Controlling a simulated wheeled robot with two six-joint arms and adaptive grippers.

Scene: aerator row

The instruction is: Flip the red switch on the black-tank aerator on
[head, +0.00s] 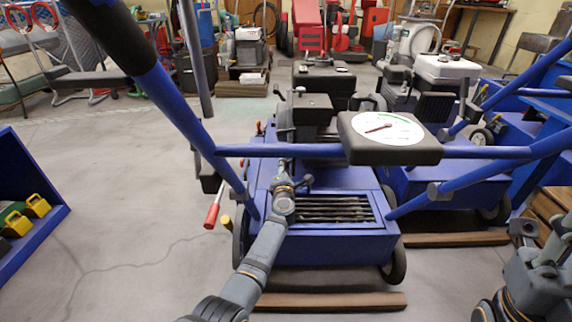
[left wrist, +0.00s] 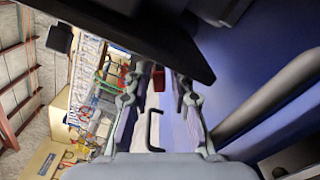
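The blue aerator (head: 335,240) in front of me carries an engine with a black tank (head: 305,108). My left arm reaches in over its blue deck, and the left gripper (head: 290,180) is close to the engine's lower front. In the left wrist view the left gripper (left wrist: 158,85) has its two fingers apart. A small red piece (left wrist: 158,77), which looks like the red switch, shows between the fingertips; contact cannot be told. In the head view I cannot make out the switch. My right gripper (head: 524,232) is at the right edge, away from this machine; its fingers are unclear.
A lever with a red grip (head: 213,208) sticks out at the left. Another aerator with a white tank (head: 446,68) stands to the right. The floor at the left is mostly free.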

